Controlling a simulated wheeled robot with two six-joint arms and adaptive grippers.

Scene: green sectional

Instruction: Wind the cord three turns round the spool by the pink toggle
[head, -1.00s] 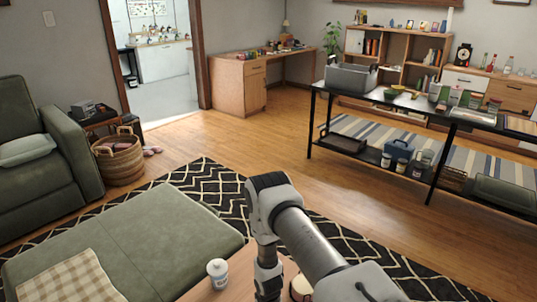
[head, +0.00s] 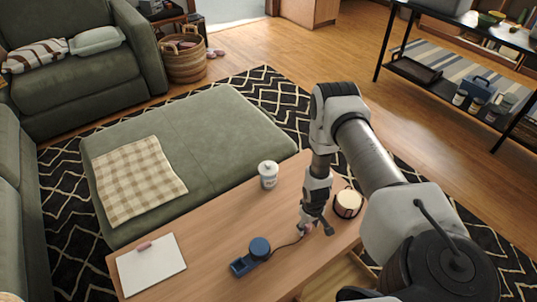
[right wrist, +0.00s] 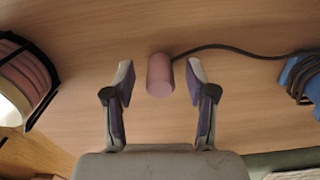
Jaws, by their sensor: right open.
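The blue spool (head: 259,247) stands on a blue base on the wooden table (head: 205,268). A dark cord (head: 285,246) runs from it across the tabletop to the pink toggle (head: 305,228). In the right wrist view the toggle (right wrist: 160,75) lies just ahead of and between the fingertips of my right gripper (right wrist: 160,78), which is open and empty. The cord (right wrist: 230,47) leads right from the toggle to the spool (right wrist: 302,78), cut by the picture edge. My right gripper (head: 317,230) hangs low over the table. My left gripper is not in view.
A pink-and-cream round object with a dark frame (head: 348,203) stands close right of my right gripper. A white lidded container (head: 268,175) stands near the table's far edge.

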